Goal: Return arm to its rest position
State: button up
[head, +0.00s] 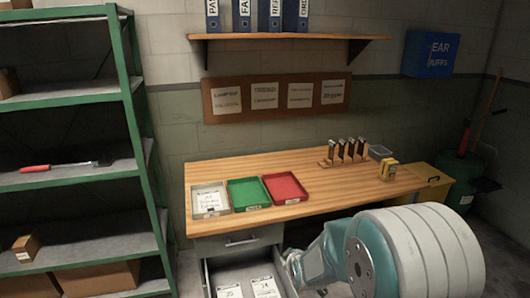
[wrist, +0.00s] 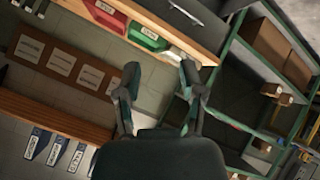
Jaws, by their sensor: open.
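My gripper (wrist: 160,72) shows in the wrist view with its two dark fingers spread apart and nothing between them. The wrist view is turned, with the workbench along its top and the wall shelf at its lower left. My arm (head: 420,255), a thick white link with a teal joint, fills the lower right of the head view in front of the wooden workbench (head: 330,205). It hides part of the bench front. The gripper's fingers cannot be made out in the head view.
A drawer (head: 240,275) stands open under the bench, holding papers. Green metal shelving (head: 137,130) stands at the left.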

jog(key=s+d+r+m+g, duration=0.2)
jog(key=s+d+r+m, duration=0.25)
jog(key=s+r, duration=0.8)
jog(key=s+d+r+m+g, duration=0.1)
jog(key=s+r+m, duration=0.1)
jog(key=s, duration=0.7)
jog(key=s+d+r+m+g+h, duration=0.1)
jog(key=s+d+r+m, duration=0.1)
jog(key=s, duration=0.7)
jog(key=shift+s+d+r+m+g, duration=0.15)
jog(key=shift+s+r+m+g, duration=0.25)
jog(key=shift+r, duration=0.4)
